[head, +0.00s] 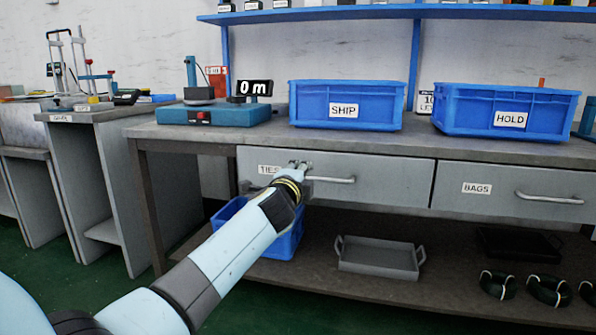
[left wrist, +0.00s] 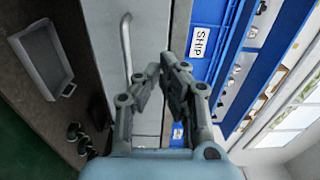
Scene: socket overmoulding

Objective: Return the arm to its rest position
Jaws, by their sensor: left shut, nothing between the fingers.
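My left gripper (head: 300,168) is in front of the TIES drawer (head: 395,179), near its bar handle (head: 330,180). In the left wrist view my left gripper (left wrist: 167,78) shows with its fingers angled towards each other and nothing between them. The drawer handle (left wrist: 126,45) appears beside the fingers there; I cannot tell whether they touch it. The TIES drawer looks closed. My left arm reaches in from the lower left of the head view. My right gripper is in neither view.
Blue SHIP (head: 345,104) and HOLD (head: 508,112) bins stand on the bench (head: 420,146). A blue device (head: 215,113) sits at left. A BAGS drawer (head: 510,192) is at right. Below are a blue bin (head: 287,243), a grey tray (head: 378,259) and dark coils (head: 547,290).

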